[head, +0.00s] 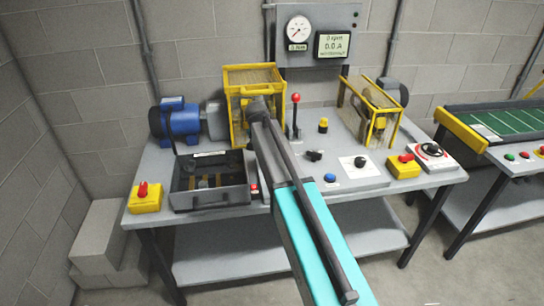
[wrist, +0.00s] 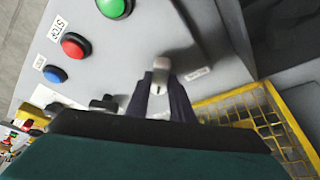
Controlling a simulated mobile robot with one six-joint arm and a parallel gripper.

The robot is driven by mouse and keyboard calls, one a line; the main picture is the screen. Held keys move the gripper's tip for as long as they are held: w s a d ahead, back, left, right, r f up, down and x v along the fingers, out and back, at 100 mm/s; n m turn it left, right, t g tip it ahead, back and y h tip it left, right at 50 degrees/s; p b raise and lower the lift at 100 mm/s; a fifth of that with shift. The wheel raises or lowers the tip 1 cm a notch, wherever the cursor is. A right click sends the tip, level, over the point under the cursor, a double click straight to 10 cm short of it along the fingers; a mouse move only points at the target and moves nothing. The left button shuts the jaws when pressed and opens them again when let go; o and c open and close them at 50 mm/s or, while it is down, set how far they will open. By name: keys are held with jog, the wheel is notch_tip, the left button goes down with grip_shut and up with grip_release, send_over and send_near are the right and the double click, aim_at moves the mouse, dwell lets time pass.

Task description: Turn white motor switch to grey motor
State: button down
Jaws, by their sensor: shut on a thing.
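In the wrist view my gripper (wrist: 160,88) has its dark fingers closed around a small whitish switch handle (wrist: 159,66) on a light grey panel (wrist: 120,45). The handle stands between the fingertips, and its lower part is hidden by them. A small white label (wrist: 197,73) lies to its right; its text is too small to read. In the head view my arm crosses the bench, hiding my fingertips and the switch. A dark grey motor (head: 394,90) sits behind the right yellow guard. A blue motor (head: 182,120) stands at the left.
Green (wrist: 114,6), red (wrist: 74,46) and blue (wrist: 55,74) buttons are on the panel in the wrist view. A yellow mesh guard (wrist: 225,102) lies close at the right. On the bench stand a red-knobbed lever (head: 296,98), an open dark tray (head: 222,196) and a gauge panel (head: 348,20) behind.

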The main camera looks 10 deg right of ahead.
jog(key=c, duration=1.6)
grip_release()
jog(key=shift+o, duration=0.2)
jog(key=shift+r, duration=0.15)
jog(key=b+v, duration=0.2)
jog(key=v, duration=1.1)
jog(key=shift+r, duration=0.3)
jog(key=shift+s, duration=0.1)
